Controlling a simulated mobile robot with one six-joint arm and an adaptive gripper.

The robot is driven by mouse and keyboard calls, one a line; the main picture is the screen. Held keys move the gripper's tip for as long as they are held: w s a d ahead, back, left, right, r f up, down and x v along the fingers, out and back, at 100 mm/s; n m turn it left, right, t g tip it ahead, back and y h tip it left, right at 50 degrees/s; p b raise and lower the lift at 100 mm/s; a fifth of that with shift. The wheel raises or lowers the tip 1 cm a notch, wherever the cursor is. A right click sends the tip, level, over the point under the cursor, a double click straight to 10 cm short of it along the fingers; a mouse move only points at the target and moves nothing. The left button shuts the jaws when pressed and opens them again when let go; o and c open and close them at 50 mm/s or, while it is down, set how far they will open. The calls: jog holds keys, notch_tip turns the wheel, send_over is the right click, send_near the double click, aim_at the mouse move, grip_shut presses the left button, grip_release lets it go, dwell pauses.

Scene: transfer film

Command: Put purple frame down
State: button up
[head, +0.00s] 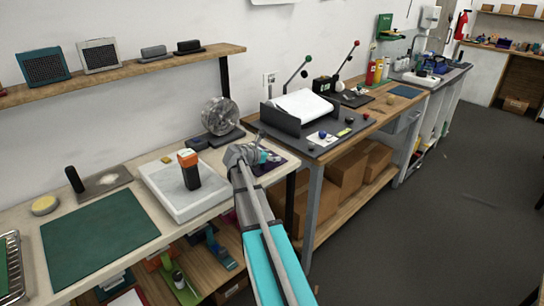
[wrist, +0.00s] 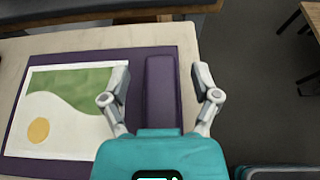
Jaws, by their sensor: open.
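The purple frame lies flat on the pale bench top. In the wrist view (wrist: 100,54) its dark purple border surrounds a white panel with a green shape and a yellow disc. A raised purple bar (wrist: 161,90) runs along its right side. My gripper (wrist: 162,80) is open, with one finger on each side of the bar and visible gaps to it. In the head view my gripper (head: 262,155) is over the right end of the bench, and part of the purple frame (head: 284,164) shows beside it. The rest is hidden behind my arm.
A white slab (head: 165,192) with an orange-topped black device (head: 189,170) is left of my gripper. A round fan-like object (head: 220,116) stands behind. A grey press table (head: 318,140) is to the right. The floor (head: 420,220) is clear.

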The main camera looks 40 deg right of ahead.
jog(key=shift+p+v, duration=1.05)
jog(key=shift+v, duration=2.1)
